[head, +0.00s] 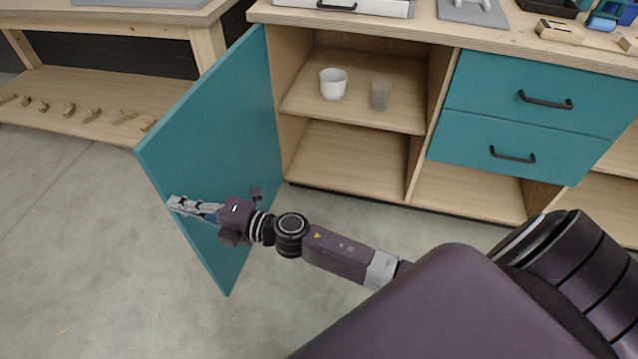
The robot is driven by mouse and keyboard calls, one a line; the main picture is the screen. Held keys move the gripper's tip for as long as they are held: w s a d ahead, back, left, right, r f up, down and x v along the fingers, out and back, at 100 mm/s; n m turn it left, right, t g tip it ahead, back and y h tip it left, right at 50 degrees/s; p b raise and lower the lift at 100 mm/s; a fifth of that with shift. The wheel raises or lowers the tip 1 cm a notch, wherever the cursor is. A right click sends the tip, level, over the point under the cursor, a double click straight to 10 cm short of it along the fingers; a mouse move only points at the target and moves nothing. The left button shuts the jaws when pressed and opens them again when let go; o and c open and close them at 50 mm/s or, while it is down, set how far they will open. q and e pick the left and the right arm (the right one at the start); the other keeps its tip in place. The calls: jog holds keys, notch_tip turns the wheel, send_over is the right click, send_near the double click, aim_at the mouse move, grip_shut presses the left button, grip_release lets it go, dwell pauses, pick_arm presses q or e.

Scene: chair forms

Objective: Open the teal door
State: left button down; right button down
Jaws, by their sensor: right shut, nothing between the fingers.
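The teal door (215,130) stands swung wide open on the left side of the cabinet, its inner face turned toward the opening. My right gripper (172,203) is at the inner face of the door, near its free edge and low down, with its fingers together and nothing between them. Whether it touches the door is hard to tell. The open cabinet compartment shows a wooden shelf (350,112) with a white cup (333,84) and a clear glass (380,96) on it. The door's handle is hidden from view. My left gripper does not show.
Two teal drawers (530,92) with black handles are to the right of the opening. A wooden bench (120,85) with several small wooden pieces on its lower shelf stands at the left. Small items lie on the cabinet's top (440,32). The grey floor (80,240) at lower left is clear.

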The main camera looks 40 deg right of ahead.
aim_at(163, 200)
jog(key=x, duration=0.6)
jog(key=shift+w+a, duration=0.1)
jog(key=shift+a, duration=0.05)
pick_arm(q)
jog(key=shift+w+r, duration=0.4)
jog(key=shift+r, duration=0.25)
pick_arm(e)
jog(key=shift+x, duration=0.8)
